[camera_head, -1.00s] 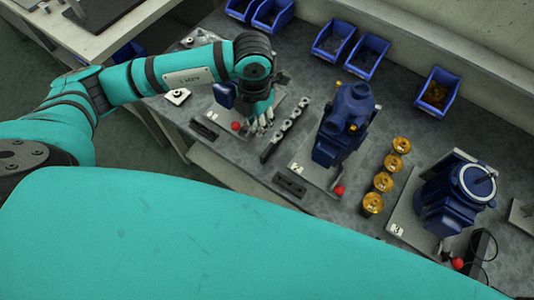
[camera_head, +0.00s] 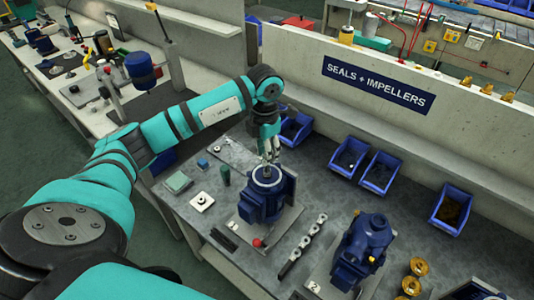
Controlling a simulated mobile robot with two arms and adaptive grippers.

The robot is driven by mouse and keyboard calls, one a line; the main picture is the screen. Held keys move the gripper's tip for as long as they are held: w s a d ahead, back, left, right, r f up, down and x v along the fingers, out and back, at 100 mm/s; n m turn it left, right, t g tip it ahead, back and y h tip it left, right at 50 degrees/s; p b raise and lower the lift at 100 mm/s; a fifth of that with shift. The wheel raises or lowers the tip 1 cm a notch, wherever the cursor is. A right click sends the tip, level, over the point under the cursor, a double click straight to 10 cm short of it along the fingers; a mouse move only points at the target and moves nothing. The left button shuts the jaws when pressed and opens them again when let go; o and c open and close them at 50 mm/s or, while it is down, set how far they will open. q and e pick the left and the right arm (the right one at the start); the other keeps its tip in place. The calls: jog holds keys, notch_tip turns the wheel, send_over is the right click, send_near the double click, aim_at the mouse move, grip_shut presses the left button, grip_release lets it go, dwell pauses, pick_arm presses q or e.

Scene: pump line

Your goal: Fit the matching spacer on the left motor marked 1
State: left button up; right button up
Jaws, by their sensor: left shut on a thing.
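The left blue motor (camera_head: 262,200) stands upright on a pale base plate with a red knob; I cannot read a mark on that plate. My left gripper (camera_head: 271,160) is directly above the motor's round top, fingers pointing down. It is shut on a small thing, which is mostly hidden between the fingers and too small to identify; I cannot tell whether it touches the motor. A dark rack (camera_head: 302,247) with several small pale ring-like parts lies to the right of this motor. My right gripper is not in view.
A second blue motor (camera_head: 362,250) on a plate marked 2 stands to the right, with brass parts (camera_head: 411,286) beside it. Blue bins (camera_head: 380,172) line the back near the wall sign.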

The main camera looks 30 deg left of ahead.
aim_at(265, 171)
pick_arm(q)
notch_tip(265, 171, down, 4)
jog(key=shift+r+b, duration=0.15)
jog(key=shift+b, duration=0.85)
jog(key=shift+f+b, duration=0.7)
jog(key=shift+f, duration=0.25)
jog(key=o, duration=1.8)
